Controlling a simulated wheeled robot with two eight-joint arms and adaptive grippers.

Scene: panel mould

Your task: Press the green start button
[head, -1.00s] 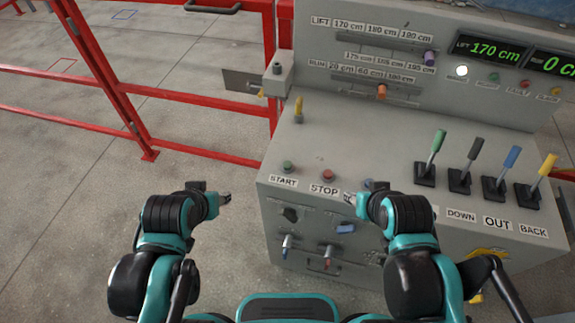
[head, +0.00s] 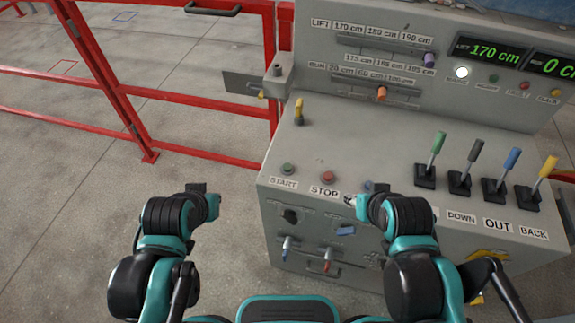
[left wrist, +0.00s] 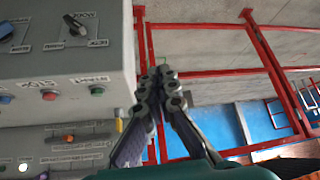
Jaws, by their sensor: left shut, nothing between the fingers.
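The green start button (head: 288,169) sits on the sloping top of the grey console, above the START label (head: 284,183). In the left wrist view the green button (left wrist: 97,90) is clear, to the left of my fingers. My left gripper (head: 216,199) is off the console's left side, apart from the button. Its fingers are together and empty in the left wrist view (left wrist: 165,72). My right gripper (head: 350,201) is at the console's front edge, right of the STOP label; its fingers are too small to judge.
The red stop button (head: 328,177) is right of the start button, and a blue button (head: 368,186) lies beyond it, partly by my right gripper. A yellow-topped switch (head: 299,110) stands behind. Several levers (head: 470,165) rise at right. A red fence (head: 200,151) runs at left.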

